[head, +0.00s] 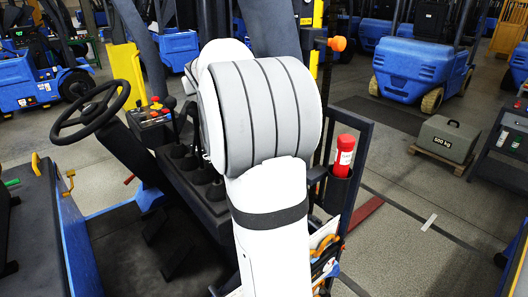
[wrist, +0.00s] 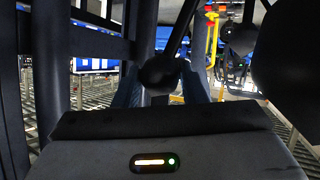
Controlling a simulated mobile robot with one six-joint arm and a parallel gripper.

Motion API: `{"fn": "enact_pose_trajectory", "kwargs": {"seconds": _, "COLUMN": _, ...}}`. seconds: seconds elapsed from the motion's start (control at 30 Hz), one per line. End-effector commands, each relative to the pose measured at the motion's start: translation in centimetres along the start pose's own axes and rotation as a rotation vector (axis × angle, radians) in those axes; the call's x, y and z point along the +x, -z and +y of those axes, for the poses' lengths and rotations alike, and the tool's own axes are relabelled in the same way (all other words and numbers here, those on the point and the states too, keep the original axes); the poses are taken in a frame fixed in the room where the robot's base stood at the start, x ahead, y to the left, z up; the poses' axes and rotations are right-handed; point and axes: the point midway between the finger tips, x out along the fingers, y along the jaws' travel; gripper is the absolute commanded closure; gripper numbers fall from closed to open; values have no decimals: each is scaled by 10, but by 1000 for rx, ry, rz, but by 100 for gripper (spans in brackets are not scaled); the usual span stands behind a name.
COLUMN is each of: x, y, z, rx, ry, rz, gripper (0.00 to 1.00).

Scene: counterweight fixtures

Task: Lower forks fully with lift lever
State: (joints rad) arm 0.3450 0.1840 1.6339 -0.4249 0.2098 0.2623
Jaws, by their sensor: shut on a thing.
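In the wrist view my gripper (wrist: 161,84) is shut on a dark round lever knob (wrist: 160,72), with a bluish finger on each side of it. A thin dark shaft (wrist: 184,28) runs from the knob toward the upper right. In the head view my white and grey arm hides the gripper and the held lever. Several black levers with rubber boots (head: 184,158) stand on the dark console left of my arm; I cannot tell which one is held. The forks are not clearly seen; a red strip (head: 366,212) lies low behind the dark frame.
A black steering wheel (head: 90,112) and a control box with coloured buttons (head: 152,114) are left of the levers. A red bottle (head: 344,156) stands right of my arm. A grey 500 kg weight (head: 448,138) sits on a pallet. Floor between is clear.

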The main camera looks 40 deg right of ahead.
Motion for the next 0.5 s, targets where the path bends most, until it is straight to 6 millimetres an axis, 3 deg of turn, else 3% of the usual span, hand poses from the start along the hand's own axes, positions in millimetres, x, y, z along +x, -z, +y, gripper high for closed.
{"fn": "enact_pose_trajectory", "kwargs": {"seconds": 0.17, "x": -3, "y": 2, "z": -5, "rx": -1, "ry": 0, "rz": 11, "gripper": 75}}
{"fn": "enact_pose_trajectory", "kwargs": {"seconds": 0.5, "x": -23, "y": 4, "z": -51, "rx": -1, "ry": 2, "rz": 8, "gripper": 76}}
